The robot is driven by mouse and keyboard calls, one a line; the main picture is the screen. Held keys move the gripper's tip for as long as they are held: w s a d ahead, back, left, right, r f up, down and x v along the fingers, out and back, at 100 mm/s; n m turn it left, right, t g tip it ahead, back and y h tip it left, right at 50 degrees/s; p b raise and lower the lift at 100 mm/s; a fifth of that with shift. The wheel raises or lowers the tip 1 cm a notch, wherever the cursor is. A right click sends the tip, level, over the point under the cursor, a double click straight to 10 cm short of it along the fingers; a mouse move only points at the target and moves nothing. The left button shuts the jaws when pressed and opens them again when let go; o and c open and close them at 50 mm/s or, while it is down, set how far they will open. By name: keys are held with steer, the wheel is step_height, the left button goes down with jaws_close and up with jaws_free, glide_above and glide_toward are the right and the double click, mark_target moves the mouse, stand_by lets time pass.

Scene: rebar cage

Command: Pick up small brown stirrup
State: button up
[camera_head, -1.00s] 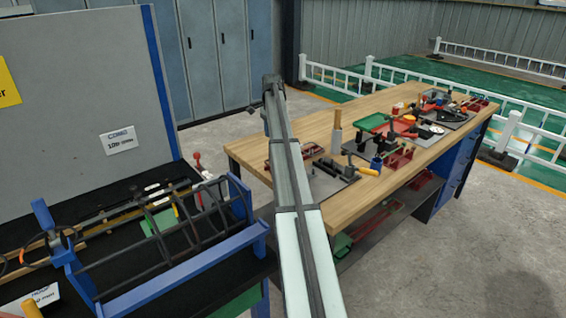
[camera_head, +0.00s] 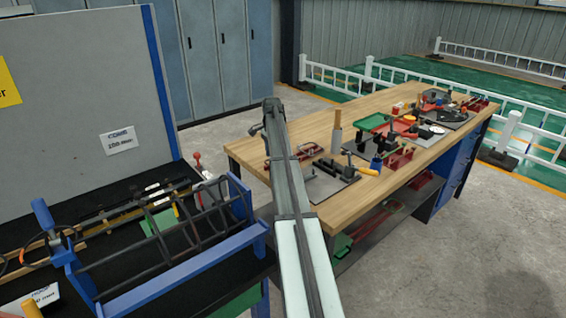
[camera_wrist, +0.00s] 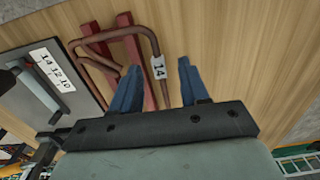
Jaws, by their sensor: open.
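The small brown stirrup, a bent rod with a white "14" tag, shows in the wrist view (camera_wrist: 115,38). It rests over red bars (camera_wrist: 128,28) that seem to support it on the wooden bench. My gripper (camera_wrist: 156,80) is open, with its two blue fingers pointing toward the stirrup's tagged end. The tag appears between the fingertips, and nothing is held. I cannot tell how far the fingertips are above the stirrup. In the head view the stirrup is a small reddish-brown shape (camera_head: 308,149) beside my arm, and my gripper is hidden there.
The grey plate also shows in the wrist view (camera_wrist: 45,100), left of my gripper. A blue frame with a rebar cage (camera_head: 170,262) stands at left.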

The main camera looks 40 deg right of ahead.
steer(key=shift+c, duration=0.2)
jaws_close()
stand_by(1.1)
